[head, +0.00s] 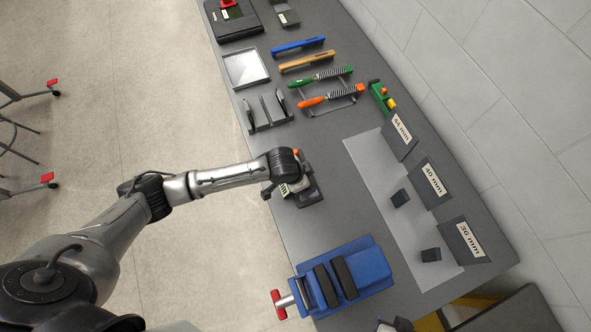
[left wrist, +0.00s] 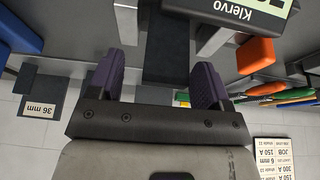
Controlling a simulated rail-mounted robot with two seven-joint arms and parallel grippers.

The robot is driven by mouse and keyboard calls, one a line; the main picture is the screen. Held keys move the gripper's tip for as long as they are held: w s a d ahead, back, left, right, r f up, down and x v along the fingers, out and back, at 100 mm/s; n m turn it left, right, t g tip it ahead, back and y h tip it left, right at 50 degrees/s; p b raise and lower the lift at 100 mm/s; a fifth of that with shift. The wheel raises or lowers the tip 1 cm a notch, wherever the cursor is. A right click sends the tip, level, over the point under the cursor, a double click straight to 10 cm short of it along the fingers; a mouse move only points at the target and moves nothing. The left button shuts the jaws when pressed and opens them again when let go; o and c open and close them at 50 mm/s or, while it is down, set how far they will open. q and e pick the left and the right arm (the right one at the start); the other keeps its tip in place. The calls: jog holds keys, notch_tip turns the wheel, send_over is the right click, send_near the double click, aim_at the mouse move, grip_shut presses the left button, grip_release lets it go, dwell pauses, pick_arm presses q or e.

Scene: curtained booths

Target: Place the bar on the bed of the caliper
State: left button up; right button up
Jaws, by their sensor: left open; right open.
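The caliper (head: 309,195), with a small screen, stands near the table's front edge under my left wrist. Its screen housing (left wrist: 225,10) and two pale jaws fill the top of the left wrist view. A dark block (left wrist: 167,45), seemingly the bar, shows between the jaws; whether it rests on the bed is unclear. My left gripper (left wrist: 161,72) is open, its purple fingers apart on either side of the block's near end, with no clear contact. My right gripper (head: 390,326) only just shows at the bottom edge and is open.
Dark blocks (head: 400,198) (head: 431,255) stand on a pale mat (head: 385,180) before the 40 mm and 36 mm signs; none shows before the 44 mm sign (head: 399,136). A blue vise (head: 370,268) stands nearby.

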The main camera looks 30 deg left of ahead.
pick_arm(q)
jog(key=v, duration=0.9)
jog(key=shift+w+a+r, duration=0.2)
jog(key=shift+w+r, duration=0.05)
jog(key=s+d+f+n, duration=0.2)
jog(key=s+d, duration=0.2)
jog(key=s, duration=0.6)
jog(key=s+a+n+y, duration=0.2)
jog(key=s+a+n, duration=0.2)
jog(key=s+a, duration=0.4)
jog(key=s, duration=0.4)
jog(key=shift+s+a+f+y, duration=0.3)
jog(key=shift+s+a+f, duration=0.05)
jog(key=shift+a, duration=0.05)
